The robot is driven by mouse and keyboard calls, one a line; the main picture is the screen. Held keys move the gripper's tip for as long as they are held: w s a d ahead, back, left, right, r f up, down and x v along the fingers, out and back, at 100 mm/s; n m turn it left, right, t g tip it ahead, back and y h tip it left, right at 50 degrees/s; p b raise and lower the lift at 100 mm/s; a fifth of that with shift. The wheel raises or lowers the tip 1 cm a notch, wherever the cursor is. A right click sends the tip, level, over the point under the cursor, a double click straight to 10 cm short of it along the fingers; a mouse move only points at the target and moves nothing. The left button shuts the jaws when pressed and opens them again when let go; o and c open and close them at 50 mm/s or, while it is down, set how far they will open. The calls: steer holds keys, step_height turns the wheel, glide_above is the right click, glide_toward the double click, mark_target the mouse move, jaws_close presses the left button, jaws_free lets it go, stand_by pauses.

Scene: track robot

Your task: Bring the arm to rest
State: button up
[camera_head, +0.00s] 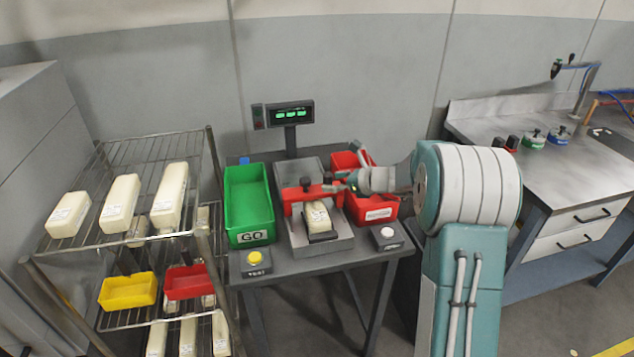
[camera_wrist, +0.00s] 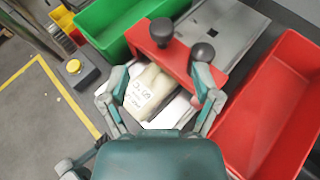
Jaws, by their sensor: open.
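My gripper (camera_head: 347,172) is at the end of my teal and white arm, low over the right side of the red clamp frame (camera_head: 297,193) on the table. In the wrist view my gripper (camera_wrist: 160,88) is open. Its two fingers show on either side of a pale labelled block (camera_wrist: 150,92). I cannot tell how far above the block they are. The block also shows in the head view (camera_head: 317,213), lying on a grey plate under the red frame's bar. The frame's black knobs (camera_wrist: 162,31) are just beyond my fingertips.
A green bin (camera_head: 248,205) marked GO stands left of the clamp, and a red bin (camera_head: 374,212) stands right, close to my gripper. Yellow (camera_head: 255,257) and white (camera_head: 387,232) buttons sit at the front. A display (camera_head: 290,114) rises behind. A wire rack (camera_head: 150,150) holds pale blocks at left.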

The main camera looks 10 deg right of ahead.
steer(key=v, duration=0.2)
steer(key=shift+s+d, duration=0.2)
steer(key=s+a+r+n+g+h, duration=0.1)
steer(key=s+a+r+n+g, duration=0.1)
steer(key=s+a+r+n, duration=0.45)
steer(key=s+a+r+n+g+h, duration=0.2)
steer(key=s+a+n+g, duration=0.15)
steer(key=s+n, duration=0.55)
steer(key=s+d+n+t+h, duration=0.1)
steer(key=s+n+h, duration=0.5)
steer(key=s, duration=1.6)
steer(key=d+n, duration=0.1)
steer(key=n, duration=0.4)
steer(key=shift+t, duration=0.35)
